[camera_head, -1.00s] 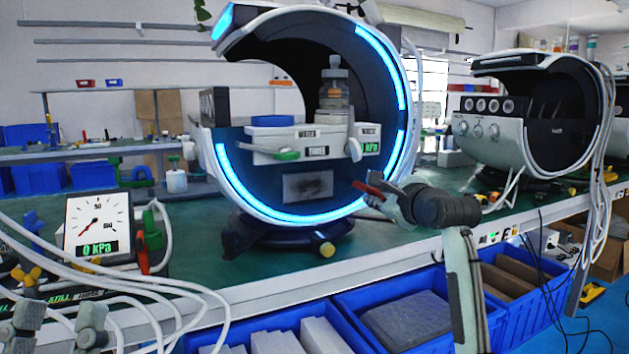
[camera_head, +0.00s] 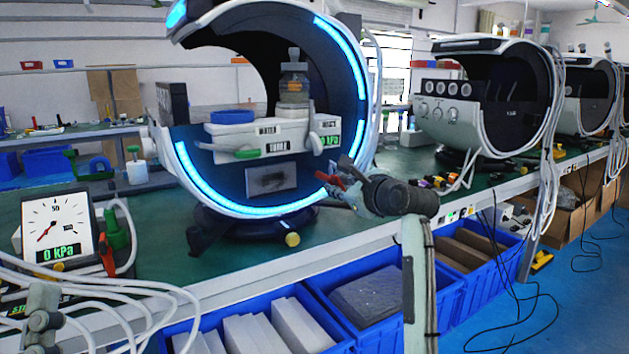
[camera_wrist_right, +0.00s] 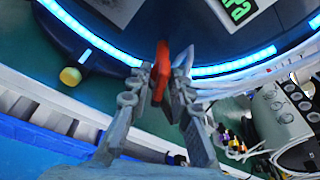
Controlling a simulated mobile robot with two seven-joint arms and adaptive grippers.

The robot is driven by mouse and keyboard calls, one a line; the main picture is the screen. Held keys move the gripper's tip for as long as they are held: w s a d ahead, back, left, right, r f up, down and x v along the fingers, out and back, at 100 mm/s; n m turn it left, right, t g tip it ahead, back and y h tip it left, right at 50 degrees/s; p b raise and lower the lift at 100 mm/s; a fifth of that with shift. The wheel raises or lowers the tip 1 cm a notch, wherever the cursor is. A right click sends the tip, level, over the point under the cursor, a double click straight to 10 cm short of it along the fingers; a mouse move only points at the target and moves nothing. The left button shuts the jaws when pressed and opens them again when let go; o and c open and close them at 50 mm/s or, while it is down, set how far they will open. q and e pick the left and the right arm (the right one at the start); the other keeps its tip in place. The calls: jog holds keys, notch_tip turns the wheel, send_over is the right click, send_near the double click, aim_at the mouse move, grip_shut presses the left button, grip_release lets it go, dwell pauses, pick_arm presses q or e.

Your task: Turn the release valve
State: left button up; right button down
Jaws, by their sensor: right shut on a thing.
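A red lever-like part, which looks like the release valve handle (camera_head: 330,181), is at the lower right rim of the round machine (camera_head: 268,205) with the blue light ring. My right gripper (camera_head: 343,189) is at the red part. In the right wrist view the red part (camera_wrist_right: 161,68) stands between the fingertips of the right gripper (camera_wrist_right: 163,88), which are closed on it. Its mount is hidden. A grey jointed piece at the lower left, probably my left gripper (camera_head: 42,308), shows only in part, and its fingertips cannot be made out.
A gauge (camera_head: 56,228) reading 0 kPa stands on the green bench at left, with white hoses below it. Blue bins (camera_head: 318,318) with blocks sit under the bench edge. A second round machine (camera_head: 455,110) stands at right.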

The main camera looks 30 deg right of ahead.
jog(key=shift+f, duration=0.1)
jog(key=shift+r+p, duration=0.2)
jog(key=shift+p, duration=0.5)
jog(key=shift+m+y+p, duration=0.3)
jog(key=shift+m+p, duration=0.2)
jog(key=shift+p, duration=0.15)
jog(key=shift+m+p, duration=0.3)
jog(key=shift+m, duration=0.1)
jog(key=shift+f+m+g+y, duration=0.3)
jog(key=shift+m+y, duration=0.2)
jog(key=shift+m, duration=0.6)
jog(key=c, duration=1.7)
grip_release()
jog(key=shift+r, duration=0.1)
